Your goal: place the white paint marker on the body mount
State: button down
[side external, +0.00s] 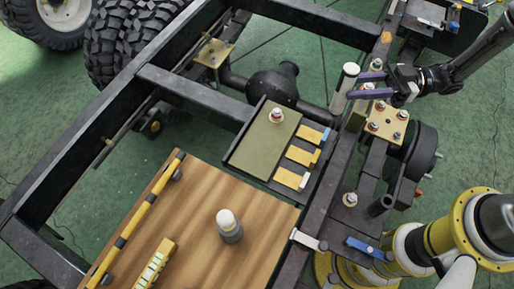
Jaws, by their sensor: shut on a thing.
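The white paint marker (342,94) is a pale cylinder held tilted at the right of the frame rail. My gripper (354,86) is shut on it, with purple fingers reaching in from the right. The body mount (377,128) looks to be the yellow plate with several bolts on the rail, just below and right of the marker. The marker's lower end is close to the rail. I cannot tell whether it touches anything.
A grey bottle with a white cap (230,228) stands on the wooden board (200,265). Another yellow plate (210,54) is on the far rail. A blue tool (365,246) lies near the front.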

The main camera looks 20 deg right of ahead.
jog(key=s+a+r+n+g, duration=0.2)
jog(key=s+a+n+g, duration=0.25)
jog(key=s+a, duration=0.4)
jog(key=w+a+f+g, duration=0.1)
jog(key=w+a+f, duration=0.9)
jog(key=f, duration=0.3)
jog(key=shift+w+m, duration=0.25)
jog(key=shift+m, duration=0.1)
jog(key=shift+f, duration=0.1)
jog(key=c, duration=0.5)
grip_release()
